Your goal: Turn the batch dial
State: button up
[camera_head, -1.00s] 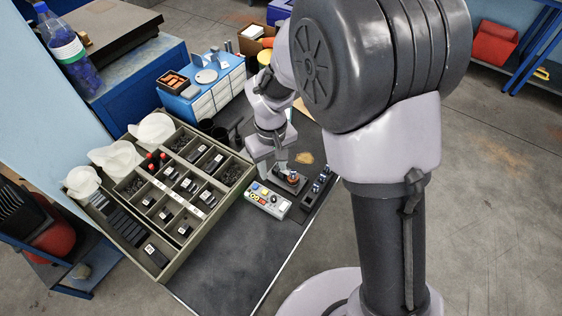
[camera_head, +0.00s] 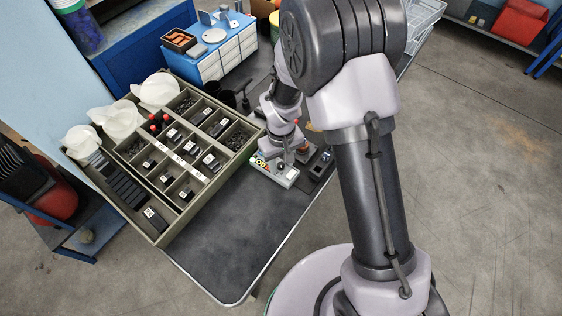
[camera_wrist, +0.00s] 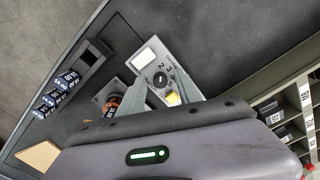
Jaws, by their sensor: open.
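The control box (camera_head: 288,180) is a light grey panel on the dark bench, partly hidden by my arm in the head view. In the wrist view, the batch dial (camera_wrist: 160,79) is a round black knob with numbers printed around it, between a white square (camera_wrist: 145,57) and a yellow button (camera_wrist: 173,98). My gripper (camera_wrist: 155,108) is open and empty, its fingers spread just below the dial in the picture. The fingertips appear apart from the dial; their height above the panel is hard to tell.
A small part with a copper-coloured ring (camera_wrist: 112,104) sits beside the box. A black rack (camera_wrist: 83,65) with labelled dark pieces is at left. A compartment tray (camera_head: 165,232) stands left of the box in the head view. The front of the bench (camera_head: 225,235) is clear.

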grip_shut()
jog(key=shift+m, duration=0.4)
jog(key=m+b, duration=0.1)
jog(key=m, duration=0.2)
jog(key=shift+m, duration=0.3)
jog(key=shift+m+b, duration=0.7)
jog(key=shift+m, duration=1)
